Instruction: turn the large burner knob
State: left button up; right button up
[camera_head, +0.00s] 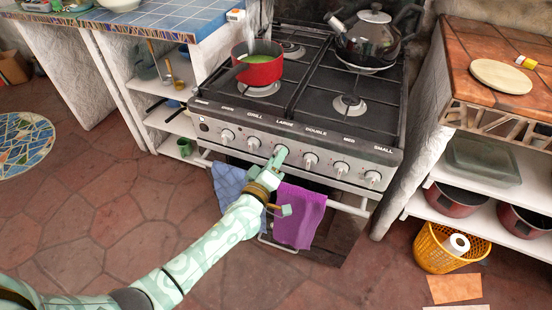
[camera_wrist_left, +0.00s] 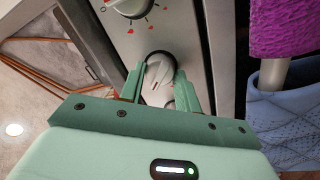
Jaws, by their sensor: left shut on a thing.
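The stove's front panel (camera_head: 325,163) carries a row of white knobs under printed labels. The large burner knob is under the "LARGE" label and is mostly covered by my left gripper (camera_head: 280,154) in the head view. In the left wrist view the pale large burner knob (camera_wrist_left: 158,72) sits between the two green fingers of my left gripper (camera_wrist_left: 157,88). The fingers are closed on its sides. My right gripper is not in view.
Neighbouring knobs (camera_head: 310,160) are close on both sides. A red pot (camera_head: 260,70) and a dark kettle (camera_head: 372,40) stand on the stove. A purple towel (camera_head: 298,215) and a blue towel (camera_head: 228,182) hang on the oven rail below the panel.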

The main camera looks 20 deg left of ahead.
pick_arm(q)
jog(key=shift+f+n, duration=0.15)
jog(key=shift+n, duration=1.15)
jog(key=o, duration=1)
jog(key=shift+s, duration=0.1)
jog(key=shift+s, duration=0.4)
jog(key=s+p, duration=0.1)
jog(key=s, duration=0.4)
jog(key=s+p, duration=0.1)
jog(key=s, duration=0.4)
jog(key=s+a+f+p, duration=0.1)
jog(key=s+p, duration=0.1)
jog(key=s, duration=0.3)
jog(key=shift+s, duration=0.2)
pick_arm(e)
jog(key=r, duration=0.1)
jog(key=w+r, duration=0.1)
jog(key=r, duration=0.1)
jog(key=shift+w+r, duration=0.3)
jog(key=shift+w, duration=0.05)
pick_arm(q)
jog(key=shift+a, duration=0.1)
grip_shut()
